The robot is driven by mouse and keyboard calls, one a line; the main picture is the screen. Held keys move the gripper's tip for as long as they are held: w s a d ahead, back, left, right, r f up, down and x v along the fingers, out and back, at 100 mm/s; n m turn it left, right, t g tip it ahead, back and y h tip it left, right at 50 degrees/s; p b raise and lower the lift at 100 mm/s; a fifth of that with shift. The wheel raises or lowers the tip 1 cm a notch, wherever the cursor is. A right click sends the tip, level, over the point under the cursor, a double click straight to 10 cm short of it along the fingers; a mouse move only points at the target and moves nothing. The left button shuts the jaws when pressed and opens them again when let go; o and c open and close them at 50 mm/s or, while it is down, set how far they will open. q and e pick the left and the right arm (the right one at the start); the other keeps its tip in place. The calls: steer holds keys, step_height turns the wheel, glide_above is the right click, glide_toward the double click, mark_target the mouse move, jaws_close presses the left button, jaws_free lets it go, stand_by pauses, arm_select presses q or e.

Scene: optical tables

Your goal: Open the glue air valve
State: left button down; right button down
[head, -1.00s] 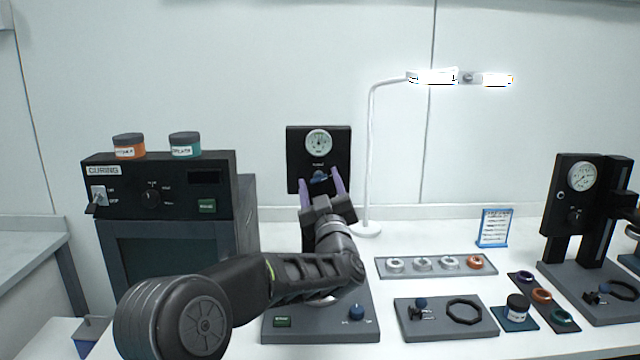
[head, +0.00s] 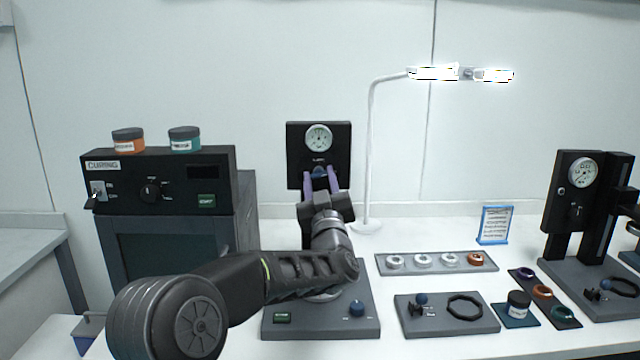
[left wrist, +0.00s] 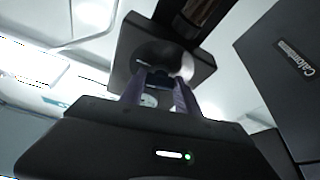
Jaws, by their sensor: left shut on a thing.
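The glue air valve is a small blue knob (head: 319,171) on a black upright panel (head: 297,155), below a round white gauge (head: 319,138). My left gripper (head: 320,174) reaches up to it from the front, and its two purple fingers are shut on the knob, one on each side. The fingers partly hide the knob. In the left wrist view the fingers (left wrist: 160,82) point at the dark panel, and the knob's turn angle cannot be made out. My right gripper is not in view.
A grey base (head: 345,325) with a green button and a blue knob lies below the panel. The curing box (head: 165,225) stands at left with two jars on top. A white lamp (head: 371,150) rises just right of the panel. Trays and a second gauge stand (head: 556,215) are at right.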

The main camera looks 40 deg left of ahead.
arm_select(q)
steer(key=shift+s+f+m+t+h+b, duration=0.15)
steer(key=shift+m+t+b, duration=0.1)
steer(key=shift+m, duration=0.35)
steer(key=shift+w+f+m+t+h+b, duration=0.15)
steer(key=shift+m+t+b, duration=0.1)
steer(key=shift+m, duration=0.35)
steer(key=shift+s+r+m+h, duration=0.15)
steer(key=shift+m+h, duration=0.15)
steer(key=shift+m, duration=0.6)
steer(key=shift+r+m+t, duration=0.1)
steer(key=shift+m+t, duration=0.2)
steer(key=c, duration=0.9)
jaws_free()
steer(key=shift+h, duration=0.3)
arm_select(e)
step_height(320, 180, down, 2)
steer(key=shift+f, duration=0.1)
arm_select(q)
steer(key=b+v, duration=0.2)
steer(key=v, duration=0.5)
steer(key=shift+s+d, duration=0.15)
steer(key=shift+s, duration=0.05)
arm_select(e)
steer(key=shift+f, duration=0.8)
